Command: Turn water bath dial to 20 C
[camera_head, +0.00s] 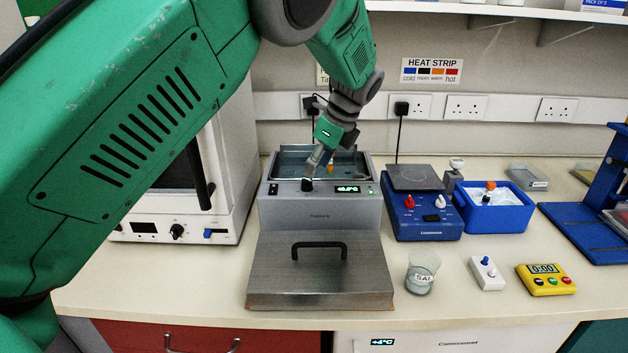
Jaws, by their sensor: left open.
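The water bath (350,213) is a grey metal box with an open basin at the back of the bench. Its small black dial (307,185) is on the top front panel, left of a lit green display (348,189) that is too small to read surely. My left gripper (314,171) points down at the dial, with its fingers at or just above it. Whether they touch it I cannot tell. The gripper is open. My right gripper is not in view.
A metal lid with a black handle (320,275) lies in front of the bath. A blue hotplate (422,215), blue ice tub (492,212), glass beaker (422,272), white switch box (487,273) and yellow timer (546,280) stand to the right. A white oven (228,200) stands left.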

